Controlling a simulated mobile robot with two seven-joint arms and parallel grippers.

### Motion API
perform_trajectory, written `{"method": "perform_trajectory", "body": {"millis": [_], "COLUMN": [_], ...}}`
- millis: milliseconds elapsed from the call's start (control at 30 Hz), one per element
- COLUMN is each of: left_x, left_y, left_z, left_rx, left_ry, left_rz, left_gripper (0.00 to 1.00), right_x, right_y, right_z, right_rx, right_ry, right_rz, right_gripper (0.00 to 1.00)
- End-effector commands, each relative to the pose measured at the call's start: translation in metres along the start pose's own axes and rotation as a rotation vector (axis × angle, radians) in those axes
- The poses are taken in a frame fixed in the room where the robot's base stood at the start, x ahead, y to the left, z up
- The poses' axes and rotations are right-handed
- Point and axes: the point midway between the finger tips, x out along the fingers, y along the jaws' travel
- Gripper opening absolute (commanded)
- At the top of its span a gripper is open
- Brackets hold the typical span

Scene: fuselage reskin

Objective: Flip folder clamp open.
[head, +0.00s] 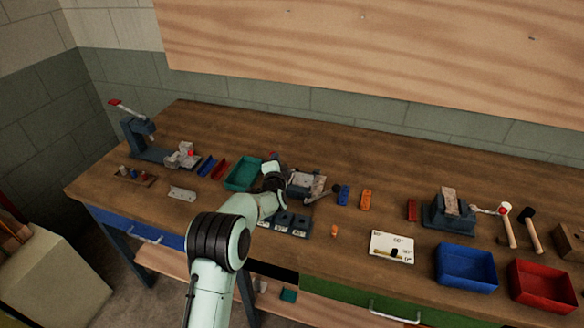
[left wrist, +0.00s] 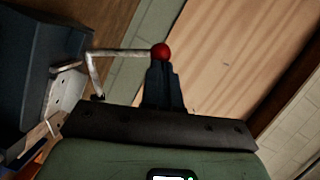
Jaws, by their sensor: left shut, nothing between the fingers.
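The folder (head: 303,182) is a small grey metal device near the middle of the bench. In the left wrist view, its bent metal clamp lever (left wrist: 122,53) ends in a red ball knob (left wrist: 160,52). My left gripper (left wrist: 162,72) is shut and empty, with its dark fingertips right at the knob; whether they touch it I cannot tell. In the head view my left gripper (head: 272,166) is at the folder's left side, its fingers mostly hidden by my arm. My right gripper is in neither view.
A green tray (head: 243,175) stands left of the folder. A vise (head: 448,210) and blue bin (head: 466,268) are farther right.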

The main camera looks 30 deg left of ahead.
Motion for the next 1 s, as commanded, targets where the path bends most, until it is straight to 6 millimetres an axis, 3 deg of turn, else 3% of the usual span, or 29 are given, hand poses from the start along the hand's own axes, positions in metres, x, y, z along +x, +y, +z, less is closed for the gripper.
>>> {"method": "perform_trajectory", "body": {"millis": [600,1000], "left_x": [0.017,0.022], "left_y": [0.01,0.018], "left_z": [0.05,0.063], "left_rx": [-0.535,-0.542], "left_ry": [-0.001,0.001], "left_rz": [0.187,0.191], "left_gripper": [0.0,0.0], "right_x": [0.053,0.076], "right_y": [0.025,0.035], "right_z": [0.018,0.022], "right_rx": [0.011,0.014], "right_ry": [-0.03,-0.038], "right_rz": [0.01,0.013], "right_gripper": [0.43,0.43]}}
